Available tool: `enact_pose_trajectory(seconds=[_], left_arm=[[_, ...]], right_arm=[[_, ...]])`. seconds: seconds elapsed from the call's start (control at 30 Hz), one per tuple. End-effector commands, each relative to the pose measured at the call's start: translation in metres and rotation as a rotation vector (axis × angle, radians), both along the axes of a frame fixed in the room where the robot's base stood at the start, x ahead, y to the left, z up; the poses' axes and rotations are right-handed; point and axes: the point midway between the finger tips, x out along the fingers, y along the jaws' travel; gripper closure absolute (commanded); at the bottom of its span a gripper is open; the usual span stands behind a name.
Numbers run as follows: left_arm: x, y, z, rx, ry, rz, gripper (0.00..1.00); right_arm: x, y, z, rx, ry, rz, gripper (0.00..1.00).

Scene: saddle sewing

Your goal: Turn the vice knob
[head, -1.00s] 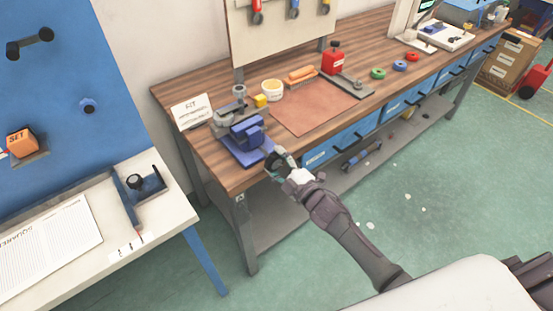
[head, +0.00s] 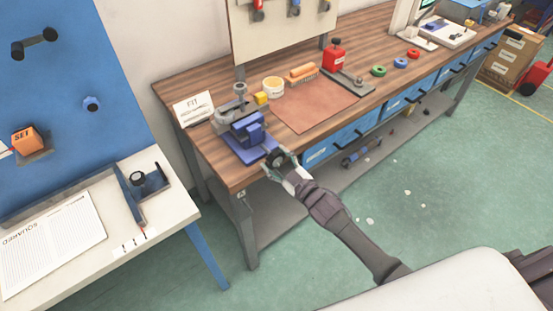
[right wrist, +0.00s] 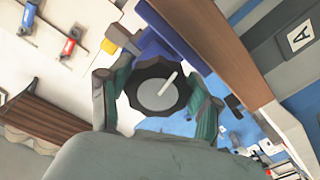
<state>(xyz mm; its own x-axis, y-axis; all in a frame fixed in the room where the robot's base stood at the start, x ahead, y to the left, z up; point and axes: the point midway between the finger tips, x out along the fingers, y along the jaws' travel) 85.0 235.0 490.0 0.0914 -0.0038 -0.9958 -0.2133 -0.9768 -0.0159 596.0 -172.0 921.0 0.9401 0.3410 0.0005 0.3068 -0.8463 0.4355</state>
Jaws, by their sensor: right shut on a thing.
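The blue vice (head: 246,135) sits on the near left corner of the wooden workbench. Its round black knob (head: 275,158) faces out past the bench's front edge. My right gripper (head: 278,162) is at the knob, with its arm reaching in from the lower right. In the right wrist view the knob (right wrist: 158,88) has many flat sides, a grey face and a white bar on it. The right gripper's two green-grey fingers (right wrist: 160,98) lie on opposite sides of the knob, shut on it. The blue vice body (right wrist: 165,45) shows behind it. My left gripper is not in view.
The workbench (head: 200,152) also holds a white sign (head: 193,108), a yellow-white tub (head: 273,87), a brown mat (head: 312,102) and a red container (head: 333,60). A white table (head: 85,235) stands at the left. Green floor is open in front of the bench.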

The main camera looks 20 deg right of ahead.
Motion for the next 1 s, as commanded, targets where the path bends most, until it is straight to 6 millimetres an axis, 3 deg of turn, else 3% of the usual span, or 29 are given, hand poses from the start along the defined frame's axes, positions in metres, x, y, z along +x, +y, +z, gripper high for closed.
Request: enact_pose_trajectory(seconds=[0.47,0.5,0.63,1.0], left_arm=[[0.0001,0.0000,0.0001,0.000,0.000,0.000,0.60],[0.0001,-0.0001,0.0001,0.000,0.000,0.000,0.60],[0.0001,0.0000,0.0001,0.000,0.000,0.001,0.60],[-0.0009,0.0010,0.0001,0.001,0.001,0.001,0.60]], right_arm=[[-0.0008,0.0000,-0.0022,0.013,0.009,0.000,0.72],[-0.0009,0.0000,-0.0023,0.013,0.009,0.000,0.35],[-0.0008,0.0000,-0.0019,0.013,0.008,0.001,0.14],[-0.0021,-0.0006,-0.0008,0.013,0.006,0.000,0.11]])
